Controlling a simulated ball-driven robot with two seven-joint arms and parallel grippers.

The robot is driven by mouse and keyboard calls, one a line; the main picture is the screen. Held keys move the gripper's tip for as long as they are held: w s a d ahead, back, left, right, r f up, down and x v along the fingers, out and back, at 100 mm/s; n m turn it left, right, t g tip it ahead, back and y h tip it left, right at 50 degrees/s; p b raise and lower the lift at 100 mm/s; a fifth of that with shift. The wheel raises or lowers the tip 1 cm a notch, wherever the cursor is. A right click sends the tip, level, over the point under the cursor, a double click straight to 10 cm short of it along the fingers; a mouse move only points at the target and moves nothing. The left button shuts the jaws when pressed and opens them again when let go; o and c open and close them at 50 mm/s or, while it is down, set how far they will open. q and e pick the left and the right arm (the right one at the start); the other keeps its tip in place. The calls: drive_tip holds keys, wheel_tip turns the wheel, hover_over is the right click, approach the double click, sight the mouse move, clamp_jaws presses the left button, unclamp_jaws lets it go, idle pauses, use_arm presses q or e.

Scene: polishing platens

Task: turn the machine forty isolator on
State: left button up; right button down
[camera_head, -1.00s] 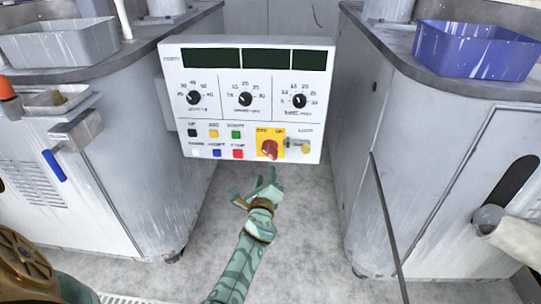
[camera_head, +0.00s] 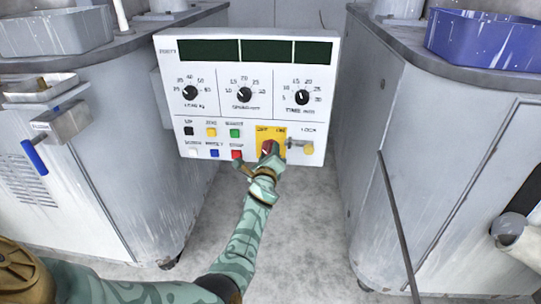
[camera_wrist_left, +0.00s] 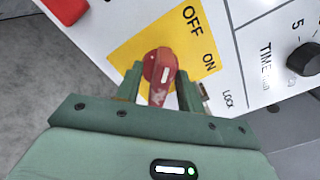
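The isolator is a red rotary knob (camera_wrist_left: 160,68) on a yellow plate (camera_head: 263,133) marked OFF and ON, at the lower right of the white control panel (camera_head: 170,84). Small lettering at the panel's top left seems to read FORTY. My left gripper (camera_head: 267,160) is at the knob and partly covers it in the head view. In the left wrist view, the fingers of my left gripper (camera_wrist_left: 158,88) stand open on either side of the red handle, with a gap on both sides. I cannot tell exactly which mark the handle points to. My right gripper is not in view.
A brass-coloured piece (camera_head: 308,147) under LOCK sits just right of the plate. Several push buttons, including a red one (camera_head: 236,154), are close on the left. Grey machine cabinets (camera_head: 130,150) flank the panel. A thin dark rod (camera_head: 397,220) stands at the right.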

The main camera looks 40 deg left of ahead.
use_arm(q)
clamp_jaws()
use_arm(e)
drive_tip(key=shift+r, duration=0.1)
use_arm(q)
drive_tip(key=m+p, duration=0.1)
drive_tip(key=m, duration=0.3)
drive_tip(key=shift+r+p, duration=0.1)
drive_tip(key=shift+p, duration=0.25)
drive_tip(key=m+p, duration=0.1)
drive_tip(key=m, duration=0.4)
drive_tip(key=m+p, duration=0.1)
drive_tip(key=m, duration=0.4)
drive_tip(key=shift+d, duration=0.1)
drive_tip(key=shift+f+m+p, duration=0.2)
drive_tip(key=shift+m+p, duration=0.25)
drive_tip(key=shift+m, duration=1.55)
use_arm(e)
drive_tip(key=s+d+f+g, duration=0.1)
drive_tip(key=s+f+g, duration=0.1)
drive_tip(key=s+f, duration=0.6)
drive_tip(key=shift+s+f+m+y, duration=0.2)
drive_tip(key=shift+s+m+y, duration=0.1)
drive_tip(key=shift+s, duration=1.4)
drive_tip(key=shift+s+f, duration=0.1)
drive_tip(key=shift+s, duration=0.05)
